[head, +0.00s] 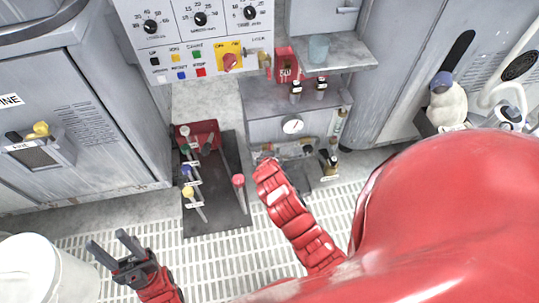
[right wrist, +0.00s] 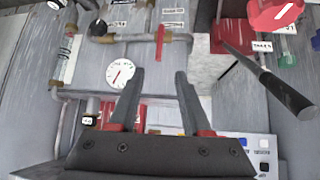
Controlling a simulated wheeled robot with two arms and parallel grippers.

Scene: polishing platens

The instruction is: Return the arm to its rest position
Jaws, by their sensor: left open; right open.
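My left gripper (head: 107,240) is at the lower left of the head view, raised above the slatted floor. Its two dark fingers are apart with nothing between them. My right arm (head: 290,215) reaches up the middle of the head view, and its gripper is not clearly seen there. In the right wrist view my right gripper (right wrist: 160,76) has its fingers apart and empty. Behind it are a round gauge (right wrist: 120,73) and a pipe with a red handle (right wrist: 160,42). I see no contact between the fingers and these.
Grey cabinets (head: 75,100) stand at left, and a white bucket (head: 40,275) is at the lower left.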

